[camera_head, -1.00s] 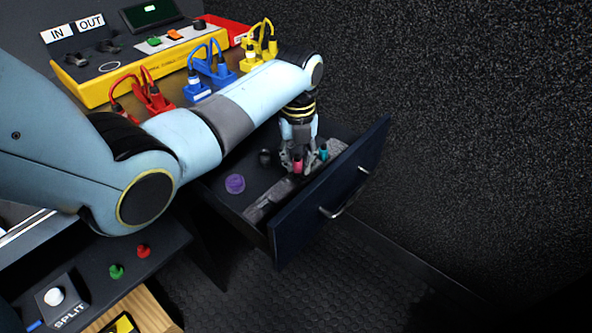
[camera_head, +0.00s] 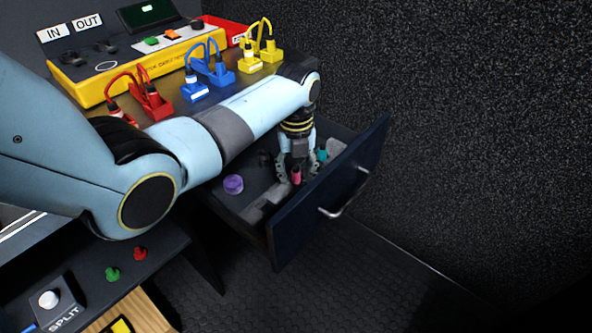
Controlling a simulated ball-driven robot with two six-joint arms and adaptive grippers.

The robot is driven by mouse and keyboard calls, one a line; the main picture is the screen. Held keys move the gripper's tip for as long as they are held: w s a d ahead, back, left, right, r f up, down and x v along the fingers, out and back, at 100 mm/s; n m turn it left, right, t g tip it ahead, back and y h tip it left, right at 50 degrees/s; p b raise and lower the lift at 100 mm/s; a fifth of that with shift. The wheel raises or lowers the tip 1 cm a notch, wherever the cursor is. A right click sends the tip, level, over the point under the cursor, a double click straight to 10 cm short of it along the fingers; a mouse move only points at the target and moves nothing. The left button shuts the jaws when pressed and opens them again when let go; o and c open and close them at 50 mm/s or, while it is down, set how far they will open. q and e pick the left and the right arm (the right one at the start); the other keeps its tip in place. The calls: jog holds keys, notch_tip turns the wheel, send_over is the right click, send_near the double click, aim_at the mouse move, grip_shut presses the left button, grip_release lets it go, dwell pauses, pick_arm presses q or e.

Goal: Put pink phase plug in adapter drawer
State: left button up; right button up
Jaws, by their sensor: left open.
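The adapter drawer (camera_head: 272,240) stands pulled out, dark blue with a silver handle. My left gripper (camera_head: 297,178) points down inside it, with its fingers open. The pink phase plug (camera_head: 296,176) is between the open fingers, low in the drawer by the grey foam strip (camera_head: 262,204). I cannot tell whether it touches the foam or the drawer floor. My right gripper is not in view.
In the drawer are a purple round piece (camera_head: 233,184) and a teal plug (camera_head: 322,155). Red (camera_head: 157,105), blue (camera_head: 194,91) and yellow (camera_head: 250,64) connectors stand on the desk behind. Green (camera_head: 112,274) and red (camera_head: 140,253) plugs sit on a lower shelf near a SPLIT box (camera_head: 52,300).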

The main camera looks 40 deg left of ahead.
aim_at(296, 166)
pick_arm(q)
notch_tip(296, 166, up, 12)
jog(key=p, duration=0.3)
jog(key=shift+r, duration=0.15)
dwell(0.4)
